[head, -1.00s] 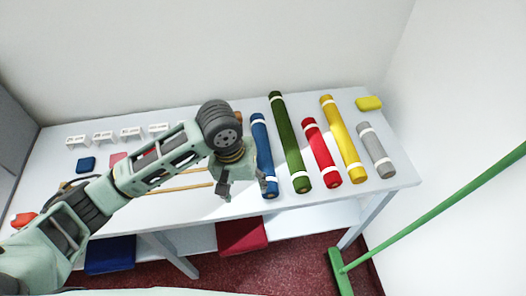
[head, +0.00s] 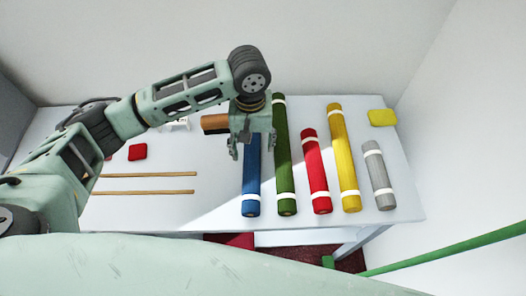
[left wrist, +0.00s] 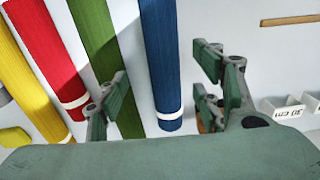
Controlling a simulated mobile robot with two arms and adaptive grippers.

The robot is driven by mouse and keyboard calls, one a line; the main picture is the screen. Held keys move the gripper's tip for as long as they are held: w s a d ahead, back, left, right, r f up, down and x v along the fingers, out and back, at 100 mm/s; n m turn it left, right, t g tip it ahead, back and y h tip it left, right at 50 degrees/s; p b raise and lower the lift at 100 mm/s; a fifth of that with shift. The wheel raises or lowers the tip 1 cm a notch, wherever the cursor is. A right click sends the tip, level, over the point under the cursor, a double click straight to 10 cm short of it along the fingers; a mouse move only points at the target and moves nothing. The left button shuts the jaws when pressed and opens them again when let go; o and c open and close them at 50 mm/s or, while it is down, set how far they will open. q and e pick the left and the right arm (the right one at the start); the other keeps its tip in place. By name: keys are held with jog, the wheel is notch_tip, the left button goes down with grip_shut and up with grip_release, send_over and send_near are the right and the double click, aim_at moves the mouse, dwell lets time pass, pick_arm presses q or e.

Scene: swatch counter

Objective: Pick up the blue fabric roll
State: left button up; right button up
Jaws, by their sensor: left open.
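The blue fabric roll (head: 251,180) lies lengthwise on the white counter, leftmost in the row of rolls, with white bands near its ends. My left gripper (head: 252,148) is open above its far part and hides the far end in the head view. In the left wrist view the blue roll (left wrist: 160,65) shows between the two spread fingers of my left gripper (left wrist: 158,85), with its banded end towards the palm. I cannot tell whether the fingers touch it. My right gripper is in neither view.
Close to the right of the blue roll lie the green roll (head: 283,165), red roll (head: 316,170), yellow roll (head: 343,160) and grey roll (head: 378,175). A brown object (head: 214,123) is beside my gripper. Two wooden strips (head: 145,175) and a red swatch (head: 138,152) lie left.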

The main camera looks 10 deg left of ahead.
aim_at(251, 159)
pick_arm(q)
jog(key=f, duration=0.1)
jog(key=s+f+p, duration=0.1)
jog(key=f, duration=0.1)
jog(key=shift+s+a+f, duration=0.25)
jog(key=shift+s+f, duration=0.05)
jog(key=shift+f, duration=0.1)
notch_tip(251, 159, down, 3)
jog(key=shift+r+p, duration=0.2)
jog(key=shift+p, duration=0.15)
jog(key=shift+w+d+f, duration=0.1)
jog(key=shift+f, duration=0.2)
jog(key=shift+c, duration=0.3)
jog(key=c, duration=1.4)
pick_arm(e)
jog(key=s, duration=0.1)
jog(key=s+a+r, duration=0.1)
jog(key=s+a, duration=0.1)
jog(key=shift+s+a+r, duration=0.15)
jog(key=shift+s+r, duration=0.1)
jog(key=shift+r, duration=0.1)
pick_arm(q)
jog(key=shift+r, duration=0.1)
